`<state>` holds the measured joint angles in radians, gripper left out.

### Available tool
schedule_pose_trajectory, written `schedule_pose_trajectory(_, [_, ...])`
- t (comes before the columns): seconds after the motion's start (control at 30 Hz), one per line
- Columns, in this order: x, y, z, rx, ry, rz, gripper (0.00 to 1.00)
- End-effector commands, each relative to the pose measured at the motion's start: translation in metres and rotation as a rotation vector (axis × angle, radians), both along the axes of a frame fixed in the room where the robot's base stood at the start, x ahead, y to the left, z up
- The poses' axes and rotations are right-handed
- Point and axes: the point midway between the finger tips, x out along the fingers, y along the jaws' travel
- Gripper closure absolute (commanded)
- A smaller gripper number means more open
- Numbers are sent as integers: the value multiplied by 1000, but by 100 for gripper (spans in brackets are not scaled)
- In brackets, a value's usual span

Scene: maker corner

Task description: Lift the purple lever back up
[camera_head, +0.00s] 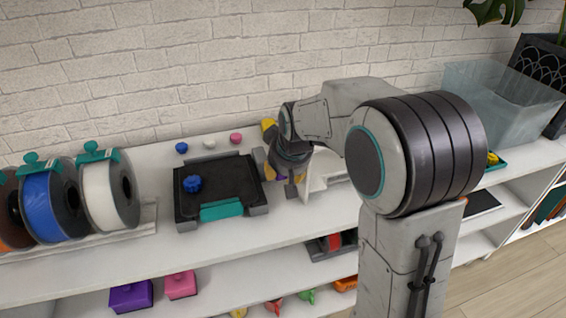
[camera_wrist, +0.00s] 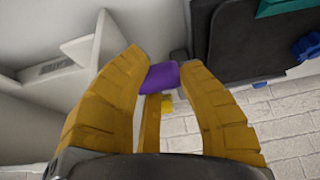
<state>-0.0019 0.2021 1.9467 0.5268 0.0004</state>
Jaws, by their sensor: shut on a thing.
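The purple lever (camera_wrist: 163,76) lies between the tips of the two yellow fingers of my gripper (camera_wrist: 161,66) in the wrist view. The fingers are shut on it, one on each side. A small yellow part (camera_wrist: 167,103) shows just below the lever between the fingers. In the head view my gripper (camera_head: 287,178) is low at the shelf top, between the black tray and a white stand. There the lever is mostly hidden by my gripper, so its tilt cannot be told.
A black tray (camera_head: 222,172) with a blue knob (camera_head: 192,183) and teal front stands left of my gripper. The white stand (camera_head: 322,178) is close on the right. Filament spools (camera_head: 108,195) stand far left, a clear bin (camera_head: 500,100) at right. The brick wall is behind.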

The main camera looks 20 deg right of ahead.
Motion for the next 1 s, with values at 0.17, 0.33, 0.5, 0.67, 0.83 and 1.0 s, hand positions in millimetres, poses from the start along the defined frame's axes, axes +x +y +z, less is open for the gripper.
schedule_pose_trajectory(0.17, [10,-3,24,0,87,-7,100])
schedule_pose_trajectory(0.33, [16,-3,32,0,175,-7,100])
schedule_pose_trajectory(0.5, [22,-3,37,0,249,-7,100])
schedule_pose_trajectory(0.67, [25,-3,41,1,268,-7,100])
schedule_pose_trajectory(0.83, [27,-3,44,1,267,-7,100])
schedule_pose_trajectory(1.0, [30,-3,46,1,264,-8,100])
